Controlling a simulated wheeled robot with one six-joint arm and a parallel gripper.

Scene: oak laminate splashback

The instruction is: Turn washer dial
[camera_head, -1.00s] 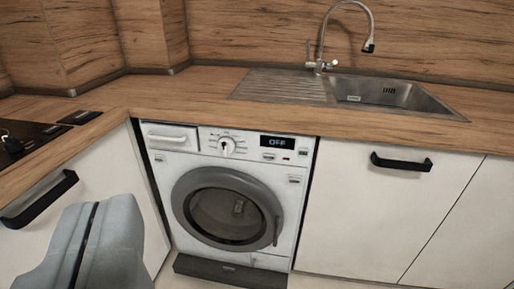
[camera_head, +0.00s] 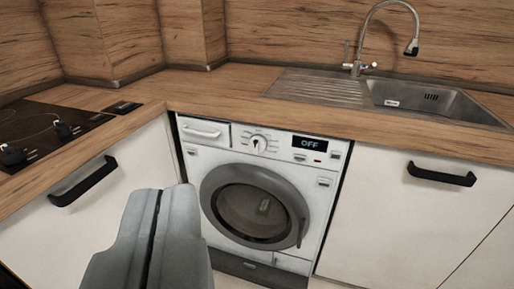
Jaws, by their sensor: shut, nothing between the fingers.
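The washer (camera_head: 230,158) is a white front-loader built in under the wooden counter, with a round grey door that is shut. Its dial (camera_head: 258,144) is a white round knob on the upper panel, left of a display (camera_head: 309,144) that reads OFF. My gripper (camera_head: 172,193) shows at the lower left as two grey fingers closed together with a thin dark seam between them. It is empty. It stands in front of and to the left of the washer, apart from the dial, and covers part of the cabinet front.
A worktop (camera_head: 215,93) runs above the washer, with a steel sink (camera_head: 437,101) and tap (camera_head: 357,68) at right and a black hob (camera_head: 45,130) at left. Black handles stick out on the left (camera_head: 84,181) and right (camera_head: 441,174) cabinet fronts.

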